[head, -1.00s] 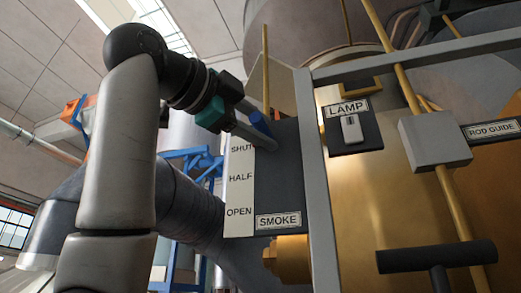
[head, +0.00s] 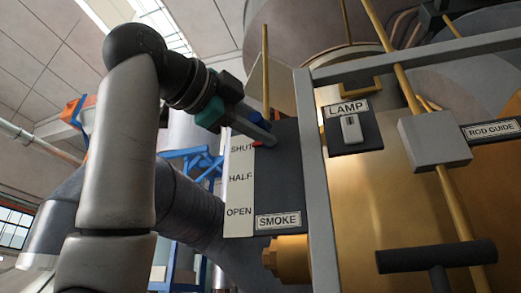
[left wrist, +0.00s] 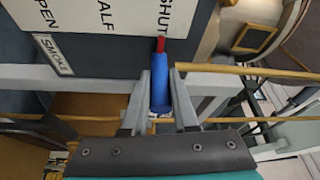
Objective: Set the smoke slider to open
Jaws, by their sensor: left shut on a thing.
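The smoke slider is a blue handle (left wrist: 160,95) with a red pointer (left wrist: 160,45) on a dark panel (head: 285,190) with a SMOKE label (head: 278,221). A white strip (head: 239,190) beside it reads SHUT, HALF and OPEN from top to bottom. In the head view the red pointer (head: 257,144) is level with SHUT. My left gripper (left wrist: 160,82) is shut on the blue handle, with one finger on each side. In the head view the left gripper (head: 268,138) partly hides the handle (head: 263,126). My right gripper is not in view.
A grey frame post (head: 314,190) stands just right of the slider panel. A LAMP switch (head: 351,128), a grey rod guide block (head: 435,139) and a dark T-handle (head: 437,256) are farther right. A brass knob (head: 288,259) is below the panel.

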